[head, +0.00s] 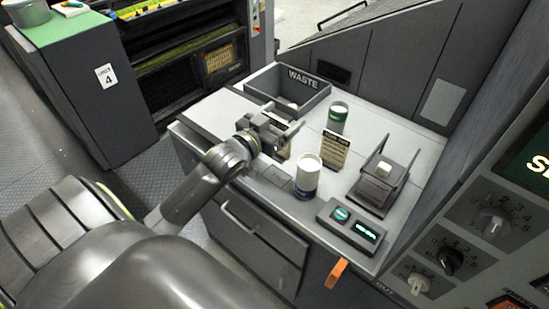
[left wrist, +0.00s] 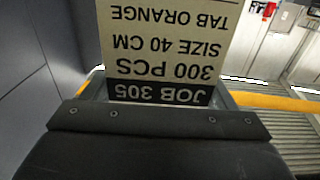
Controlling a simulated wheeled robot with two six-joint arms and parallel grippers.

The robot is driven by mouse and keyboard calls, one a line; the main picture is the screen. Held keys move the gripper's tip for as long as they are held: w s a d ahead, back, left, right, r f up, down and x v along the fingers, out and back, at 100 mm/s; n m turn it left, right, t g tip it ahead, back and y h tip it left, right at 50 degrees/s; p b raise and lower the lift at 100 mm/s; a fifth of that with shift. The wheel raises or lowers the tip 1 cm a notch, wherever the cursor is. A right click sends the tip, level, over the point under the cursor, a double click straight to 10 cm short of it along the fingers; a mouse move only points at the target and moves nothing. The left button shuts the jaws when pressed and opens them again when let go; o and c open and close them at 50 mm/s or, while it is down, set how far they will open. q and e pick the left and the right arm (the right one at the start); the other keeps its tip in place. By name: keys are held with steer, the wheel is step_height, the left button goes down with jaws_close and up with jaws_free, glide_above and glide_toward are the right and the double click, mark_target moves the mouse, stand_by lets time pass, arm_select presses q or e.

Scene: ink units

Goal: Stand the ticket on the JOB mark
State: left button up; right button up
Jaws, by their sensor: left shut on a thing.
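My left gripper (head: 286,132) is above the left part of the grey worktop. It is shut on a cream ticket (head: 283,153), which is mostly hidden behind the gripper in the head view. In the left wrist view the ticket (left wrist: 180,45) fills the middle, upside down, with a black band reading JOB 305 and the lines 300 PCS, SIZE 40 CM and TAB ORANGE. A second cream ticket (head: 335,150) with a dark heading stands upright on the worktop. I cannot make out a JOB mark; a faint outlined rectangle (head: 275,176) lies in front of the gripper. My right gripper is out of view.
A WASTE bin (head: 310,92) stands behind the gripper. A white and blue canister (head: 307,177), a white and green canister (head: 337,117), a grey stand (head: 378,186) and a small button box (head: 350,223) crowd the right side of the worktop (head: 230,108).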

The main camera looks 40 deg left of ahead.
arm_select(q)
step_height(320, 180, down, 11)
steer(key=b, duration=0.2)
steer(key=shift+w+a, duration=0.15)
steer(key=shift+w, duration=0.25)
steer(key=o, duration=1)
steer(key=shift+r, duration=0.2)
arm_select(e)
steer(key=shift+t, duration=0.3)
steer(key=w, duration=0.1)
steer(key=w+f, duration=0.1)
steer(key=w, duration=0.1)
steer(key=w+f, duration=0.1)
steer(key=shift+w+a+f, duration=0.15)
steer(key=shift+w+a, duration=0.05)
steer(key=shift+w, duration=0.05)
arm_select(q)
steer(key=s, duration=0.4)
steer(key=s+p, duration=0.1)
steer(key=s, duration=0.3)
steer(key=s+a, duration=0.1)
steer(key=s, duration=0.3)
steer(key=shift+r, duration=0.15)
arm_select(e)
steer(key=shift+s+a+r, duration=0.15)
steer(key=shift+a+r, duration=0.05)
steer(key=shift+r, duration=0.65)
